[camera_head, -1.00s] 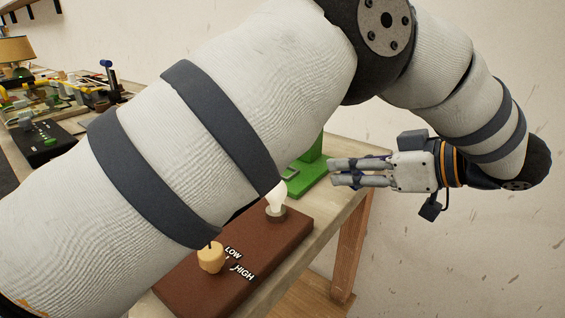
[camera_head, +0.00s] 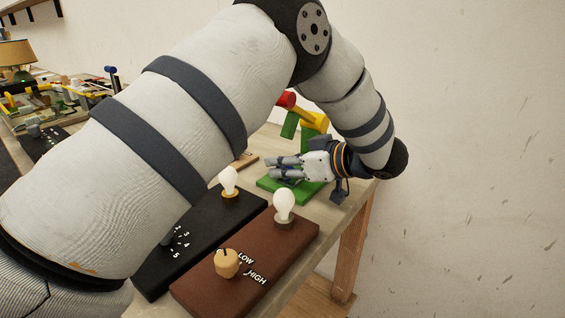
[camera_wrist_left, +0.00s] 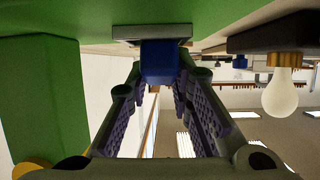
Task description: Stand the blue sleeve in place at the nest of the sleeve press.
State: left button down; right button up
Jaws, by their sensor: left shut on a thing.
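The sleeve press has a green base (camera_head: 268,185), a yellow part (camera_head: 314,122) and a red end (camera_head: 286,99), partly hidden behind my left arm. My left gripper (camera_head: 270,168) lies level, low over the green base, its fingers pointing left. In the left wrist view the gripper (camera_wrist_left: 160,85) is shut on the blue sleeve (camera_wrist_left: 159,65). The sleeve's end meets the grey nest (camera_wrist_left: 152,33) on the green base (camera_wrist_left: 60,20) in that picture. I cannot tell whether it is fully seated or just in front of the nest. My right gripper is out of view.
A brown board (camera_head: 213,288) with a knob and bulb (camera_head: 284,205) stands in front of the press. A black board (camera_head: 150,275) with another bulb (camera_head: 229,181) is beside it. The table's right edge is close to the press. A lamp (camera_head: 17,54) stands far left.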

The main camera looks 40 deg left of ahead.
pick_arm(q)
jog(key=shift+f, duration=0.15)
jog(key=c, duration=1.4)
grip_release()
jog(key=shift+c, duration=0.2)
